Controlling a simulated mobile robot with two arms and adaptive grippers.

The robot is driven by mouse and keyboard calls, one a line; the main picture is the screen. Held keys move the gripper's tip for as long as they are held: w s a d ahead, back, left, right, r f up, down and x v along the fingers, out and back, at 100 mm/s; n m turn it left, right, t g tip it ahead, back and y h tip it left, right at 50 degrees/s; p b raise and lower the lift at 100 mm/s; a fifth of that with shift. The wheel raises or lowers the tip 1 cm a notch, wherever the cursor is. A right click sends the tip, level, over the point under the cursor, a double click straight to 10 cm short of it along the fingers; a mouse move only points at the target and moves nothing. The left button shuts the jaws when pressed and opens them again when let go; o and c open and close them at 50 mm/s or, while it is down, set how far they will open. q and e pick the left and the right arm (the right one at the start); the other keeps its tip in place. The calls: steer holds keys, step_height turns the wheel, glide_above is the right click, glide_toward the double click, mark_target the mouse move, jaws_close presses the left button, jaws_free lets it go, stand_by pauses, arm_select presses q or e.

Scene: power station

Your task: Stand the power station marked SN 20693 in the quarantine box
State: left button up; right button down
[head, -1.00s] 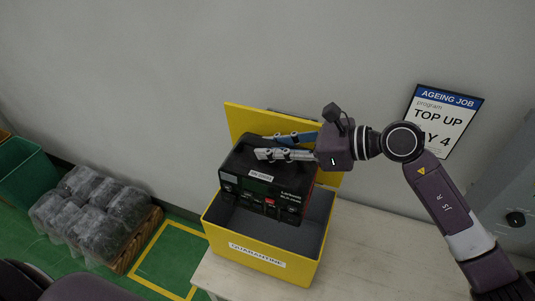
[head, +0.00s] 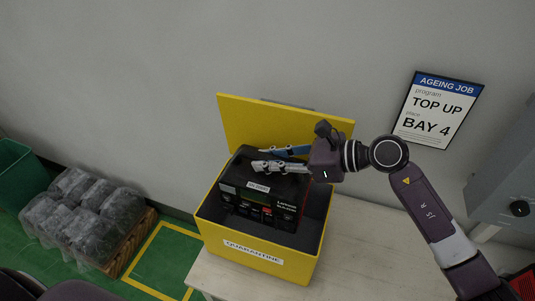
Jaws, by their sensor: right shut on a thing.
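The yellow quarantine box (head: 222,242) stands on a pale table with its lid up at the back and a QUARANTINE label on its front. A black power station (head: 236,186) is upright inside the box, its lower part hidden behind the front wall. Its white top label is too small to read for certain. My right gripper (head: 276,160) is shut on the power station at its top, reaching in from the right. I cannot tell whether the power station touches the box floor. My left gripper is not in view.
The pale table (head: 222,276) has free room to the right of the box. A grey cabinet (head: 506,165) stands at the right. Plastic-wrapped goods (head: 78,215) lie on a pallet on the green floor. A sign on the wall (head: 437,110) reads TOP UP, BAY 4.

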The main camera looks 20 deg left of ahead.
steer(key=shift+w+a+f+b, duration=0.1)
steer(key=shift+f+b, duration=0.8)
steer(key=shift+f, duration=0.6)
step_height(320, 180, down, 12)
steer(key=b, duration=1.2)
steer(key=shift+f, duration=0.25)
steer(key=shift+f+b, duration=0.2)
steer(key=shift+b, duration=0.1)
